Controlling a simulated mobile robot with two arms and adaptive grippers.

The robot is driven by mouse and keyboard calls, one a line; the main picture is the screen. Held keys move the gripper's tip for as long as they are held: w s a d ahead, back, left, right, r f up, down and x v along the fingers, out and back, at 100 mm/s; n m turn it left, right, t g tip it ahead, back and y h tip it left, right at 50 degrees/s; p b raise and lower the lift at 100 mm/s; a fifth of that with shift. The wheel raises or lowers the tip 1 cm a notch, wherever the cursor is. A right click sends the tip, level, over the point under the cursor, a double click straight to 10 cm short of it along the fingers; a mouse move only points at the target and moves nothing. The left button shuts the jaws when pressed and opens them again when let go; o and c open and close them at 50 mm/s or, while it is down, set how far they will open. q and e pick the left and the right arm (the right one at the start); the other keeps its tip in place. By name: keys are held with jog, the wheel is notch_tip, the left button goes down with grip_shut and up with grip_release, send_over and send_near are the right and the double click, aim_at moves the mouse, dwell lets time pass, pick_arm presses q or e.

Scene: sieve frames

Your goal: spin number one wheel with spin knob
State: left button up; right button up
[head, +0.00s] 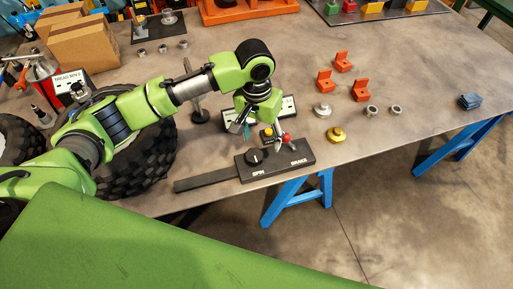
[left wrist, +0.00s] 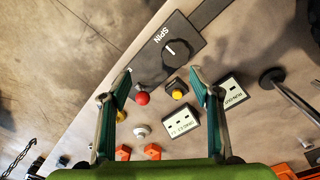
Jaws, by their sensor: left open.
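The spin knob (head: 254,156) is a round black knob with a white mark on a dark control box (head: 305,154) lettered SPIN and BRAKE. It also shows in the left wrist view (left wrist: 178,51), beyond the fingertips. A red ball-topped lever (head: 288,139) stands by the BRAKE end. A large black wheel tyre (head: 158,152) lies on the table, partly hidden behind my left arm. A second tyre (head: 14,140) is at the left edge. I cannot tell which is number one. My left gripper (head: 243,130) is open and empty, above and behind the box. My right gripper is not visible.
A yellow-topped button (left wrist: 177,90) and white slotted plates (left wrist: 181,122) lie near the box. Orange blocks (head: 343,61) and small metal parts (head: 372,111) stand to the right. The table's front edge is close to the box.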

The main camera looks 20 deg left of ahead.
aim_at(254, 155)
pick_arm(q)
jog(key=shift+n+y, duration=0.4)
jog(key=f, duration=0.3)
jog(key=a+f+p, duration=0.1)
jog(key=f, duration=0.3)
jog(key=w+a+f+p, duration=0.1)
jog(key=f, duration=0.3)
jog(key=shift+a, duration=0.2)
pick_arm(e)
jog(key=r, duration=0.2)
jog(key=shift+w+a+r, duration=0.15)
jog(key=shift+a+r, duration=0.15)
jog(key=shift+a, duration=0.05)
pick_arm(q)
jog(key=c, duration=1.1)
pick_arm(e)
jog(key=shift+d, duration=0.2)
